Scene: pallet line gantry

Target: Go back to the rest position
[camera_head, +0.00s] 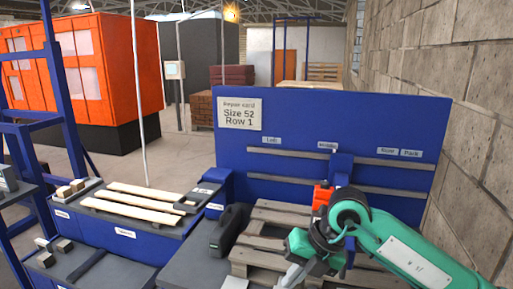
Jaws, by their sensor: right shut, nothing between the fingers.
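My right arm comes in from the lower right in green and black. Its gripper (292,275) is low in the picture, over the left part of a wooden pallet (262,215). The fingers are shut with nothing seen between them. The lower edge of the picture cuts close to them, and I cannot tell their height above the pallet. My arm hides much of the pallet's right side. My left gripper is not in view.
A blue panel (300,110) with a repair card (240,113) and two rails stands behind the pallet. A blue bench (122,236) with pale boards (130,205) is at left. A dark case (228,230) stands beside the pallet. A brick wall (440,90) closes the right.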

